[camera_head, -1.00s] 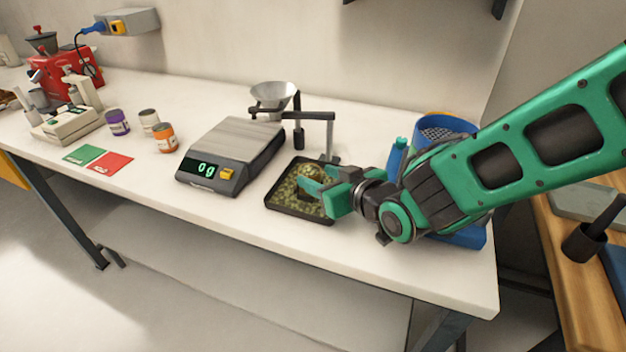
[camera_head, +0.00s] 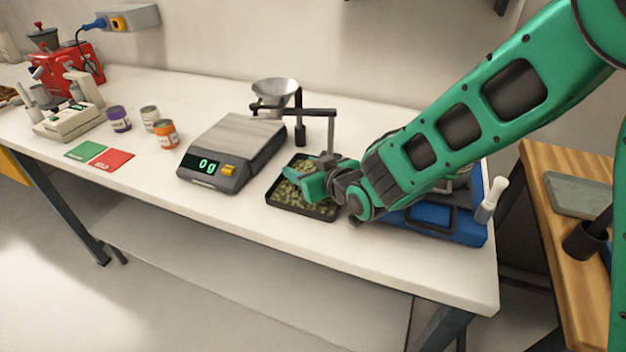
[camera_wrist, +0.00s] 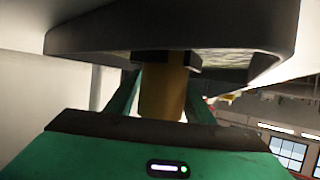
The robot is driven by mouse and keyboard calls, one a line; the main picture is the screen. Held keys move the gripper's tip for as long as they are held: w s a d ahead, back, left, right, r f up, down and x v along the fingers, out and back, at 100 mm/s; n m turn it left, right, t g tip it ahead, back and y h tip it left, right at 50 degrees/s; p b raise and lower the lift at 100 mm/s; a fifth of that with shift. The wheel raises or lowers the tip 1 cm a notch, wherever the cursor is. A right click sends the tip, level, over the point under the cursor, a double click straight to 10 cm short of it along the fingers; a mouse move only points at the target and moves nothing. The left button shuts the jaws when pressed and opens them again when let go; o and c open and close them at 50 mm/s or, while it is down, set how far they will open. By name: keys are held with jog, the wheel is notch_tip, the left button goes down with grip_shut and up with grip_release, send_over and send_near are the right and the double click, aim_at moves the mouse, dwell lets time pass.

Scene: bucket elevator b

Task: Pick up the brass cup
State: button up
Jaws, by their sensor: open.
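The brass cup (camera_wrist: 165,90) shows in the wrist view as a yellow-brown cylinder between my two green fingers, beside the dark tray edge. In the head view my gripper hides it. My gripper (camera_head: 304,182) is open, low over the right part of the black tray (camera_head: 301,212). The tray holds many small green pieces. Whether a finger touches the cup I cannot tell.
The grey scale (camera_head: 236,150), reading 0 g, stands left of the tray. A black stand with a metal funnel (camera_head: 274,92) is behind. A blue case (camera_head: 432,222) lies right, partly behind my arm. Jars and cards are further left.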

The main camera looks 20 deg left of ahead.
jog(key=c, duration=1)
jog(key=shift+o, duration=0.2)
jog(key=shift+r, duration=0.15)
